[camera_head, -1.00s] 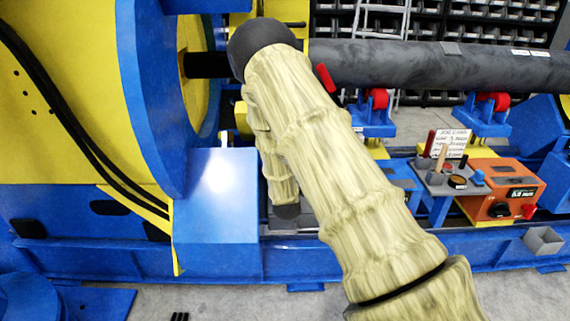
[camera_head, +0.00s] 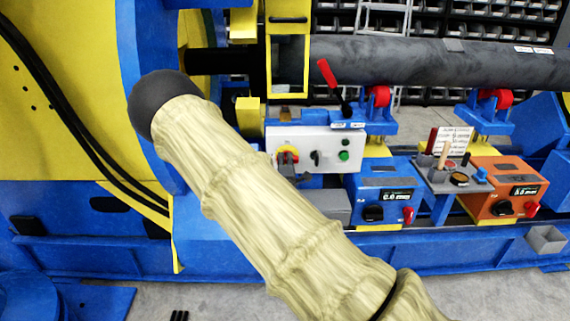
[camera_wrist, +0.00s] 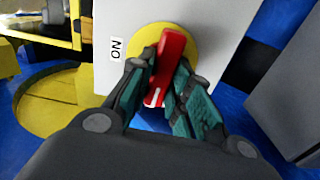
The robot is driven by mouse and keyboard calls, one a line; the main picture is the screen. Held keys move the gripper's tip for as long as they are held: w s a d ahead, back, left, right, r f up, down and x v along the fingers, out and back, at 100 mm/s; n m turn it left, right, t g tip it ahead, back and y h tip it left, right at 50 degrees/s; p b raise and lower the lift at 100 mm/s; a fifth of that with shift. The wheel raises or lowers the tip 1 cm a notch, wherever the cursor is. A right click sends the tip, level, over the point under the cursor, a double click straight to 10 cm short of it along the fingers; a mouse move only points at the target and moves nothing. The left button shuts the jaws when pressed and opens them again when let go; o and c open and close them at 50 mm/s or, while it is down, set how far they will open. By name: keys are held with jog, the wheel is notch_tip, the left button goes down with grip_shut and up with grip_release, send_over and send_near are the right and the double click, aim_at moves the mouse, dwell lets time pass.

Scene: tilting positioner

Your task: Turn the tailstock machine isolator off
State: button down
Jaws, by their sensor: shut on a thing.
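The isolator's red handle (camera_wrist: 172,50) sits on a yellow round plate (camera_wrist: 204,40) on a light panel in the wrist view. An "ON" label (camera_wrist: 116,48) is left of the plate, its letters turned sideways in this view. My gripper (camera_wrist: 166,63) is shut on the red handle, one finger on each side. The handle stands slightly tilted from upright in this view, with a white mark near its lower end. I see no "OFF" label. In the head view the isolator (camera_head: 289,154) is at the left of the white control box (camera_head: 328,141); my arm hides most of my gripper there.
The white box also carries a black selector (camera_head: 316,158) and a green button (camera_head: 344,155). A blue unit (camera_head: 385,190) and an orange unit (camera_head: 503,185) stand to the right.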

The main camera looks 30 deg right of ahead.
jog(key=shift+a+n, duration=0.1)
jog(key=shift+n, duration=0.2)
jog(key=c, duration=1.3)
grip_release()
jog(key=v, duration=1.2)
jog(key=shift+f, duration=0.1)
